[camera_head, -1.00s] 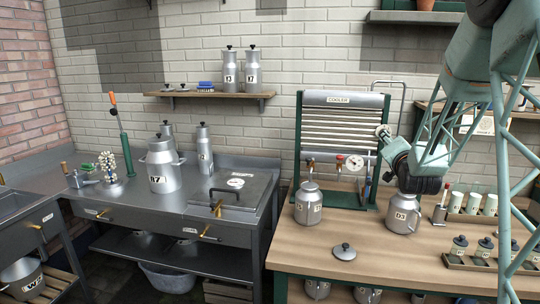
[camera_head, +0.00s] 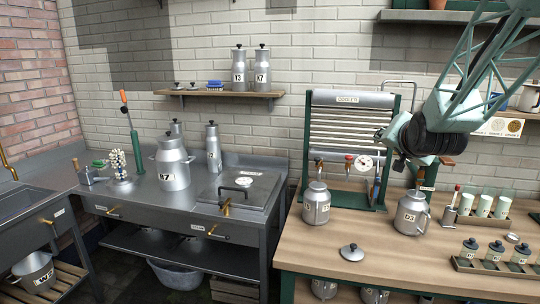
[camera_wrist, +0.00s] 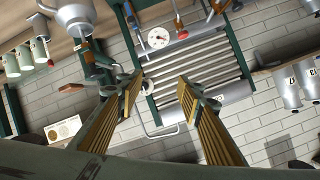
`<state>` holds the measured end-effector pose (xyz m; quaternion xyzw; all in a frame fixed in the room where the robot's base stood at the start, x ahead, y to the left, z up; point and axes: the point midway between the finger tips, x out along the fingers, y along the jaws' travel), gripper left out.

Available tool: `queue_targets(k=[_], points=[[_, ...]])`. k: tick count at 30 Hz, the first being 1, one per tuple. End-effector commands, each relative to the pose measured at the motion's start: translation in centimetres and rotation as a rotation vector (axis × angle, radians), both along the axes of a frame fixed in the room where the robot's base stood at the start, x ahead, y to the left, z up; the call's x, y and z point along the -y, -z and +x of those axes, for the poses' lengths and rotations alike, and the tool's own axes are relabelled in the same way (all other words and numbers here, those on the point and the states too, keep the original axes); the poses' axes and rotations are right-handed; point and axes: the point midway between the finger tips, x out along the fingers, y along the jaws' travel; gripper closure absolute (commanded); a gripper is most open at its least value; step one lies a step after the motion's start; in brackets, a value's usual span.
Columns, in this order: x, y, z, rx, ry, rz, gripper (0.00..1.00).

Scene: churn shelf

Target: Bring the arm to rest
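My gripper (camera_head: 383,134) is raised above the wooden counter, in front of the right side of the cooler (camera_head: 348,98). In the wrist view its two ribbed fingers (camera_wrist: 160,77) are spread apart with nothing between them. The wrist view is upside down and shows the cooler (camera_wrist: 205,68) beyond the fingers. My arm comes in from the upper right of the head view. The D3 can (camera_head: 412,214) stands upright on the counter below my gripper, apart from it.
Another metal can (camera_head: 316,205) stands in front of the cooler. A loose lid (camera_head: 352,252) lies on the wooden counter (camera_head: 400,262). White cups (camera_head: 484,206) and a tray of small jars (camera_head: 494,264) are at right. A wall shelf (camera_head: 220,93) holds two tall cans.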

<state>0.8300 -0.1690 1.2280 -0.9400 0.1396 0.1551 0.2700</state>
Motion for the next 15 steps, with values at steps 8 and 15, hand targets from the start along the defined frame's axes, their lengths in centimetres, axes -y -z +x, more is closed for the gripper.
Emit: queue_targets(k=[8, 15], points=[[-2.9, -0.5, -5.0, -0.107, -0.044, -0.04, 0.66], [-5.2, -0.6, -9.8, -0.2, -0.087, -0.075, 0.66]])
